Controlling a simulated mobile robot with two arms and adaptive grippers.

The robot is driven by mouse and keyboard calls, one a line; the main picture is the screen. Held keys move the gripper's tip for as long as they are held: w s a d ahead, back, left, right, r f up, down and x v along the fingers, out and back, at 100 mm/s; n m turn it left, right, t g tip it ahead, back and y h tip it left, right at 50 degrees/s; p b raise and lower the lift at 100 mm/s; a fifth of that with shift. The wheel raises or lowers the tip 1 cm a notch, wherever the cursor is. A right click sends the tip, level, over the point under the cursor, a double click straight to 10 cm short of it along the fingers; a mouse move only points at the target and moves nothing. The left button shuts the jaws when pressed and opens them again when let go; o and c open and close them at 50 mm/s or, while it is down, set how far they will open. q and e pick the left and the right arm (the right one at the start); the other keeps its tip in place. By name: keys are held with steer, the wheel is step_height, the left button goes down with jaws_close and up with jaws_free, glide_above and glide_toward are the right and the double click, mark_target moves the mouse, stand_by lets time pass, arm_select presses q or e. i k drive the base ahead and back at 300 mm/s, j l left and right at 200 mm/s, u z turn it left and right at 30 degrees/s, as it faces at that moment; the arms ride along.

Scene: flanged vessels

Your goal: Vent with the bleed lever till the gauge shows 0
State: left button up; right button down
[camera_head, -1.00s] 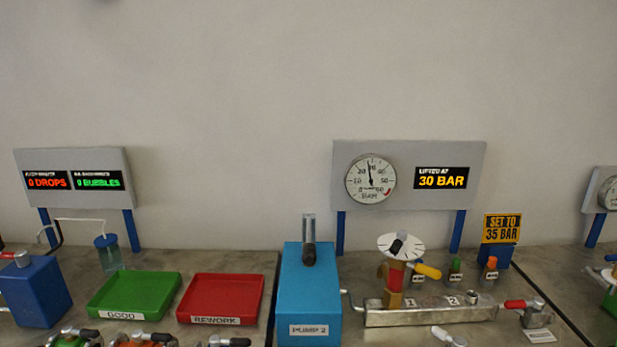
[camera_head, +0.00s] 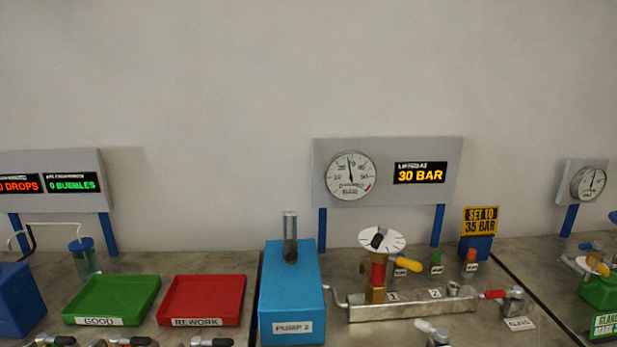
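The gauge (camera_head: 350,176) is a round white dial on a grey board at the back. Its needle points almost straight up, near 30. A bleed lever may be the red-handled valve (camera_head: 512,300) at the right end of the metal manifold (camera_head: 412,307); the label (camera_head: 519,323) beside it is too small to read surely. A tester with a white dial disc (camera_head: 382,241) and a yellow lever (camera_head: 408,264) stands on the manifold's left part. Neither of my grippers shows in the view.
The blue pump (camera_head: 292,290), marked PUMP 2, stands left of the manifold. A display (camera_head: 420,173) reads 30 BAR and a yellow sign (camera_head: 480,219) reads SET TO 35 BAR. Green (camera_head: 110,290) and red (camera_head: 203,291) trays lie at left. Another valve (camera_head: 432,332) shows at the bottom edge.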

mark_target(515, 291)
steer(key=z, duration=1.3)
steer(key=u, duration=0.1)
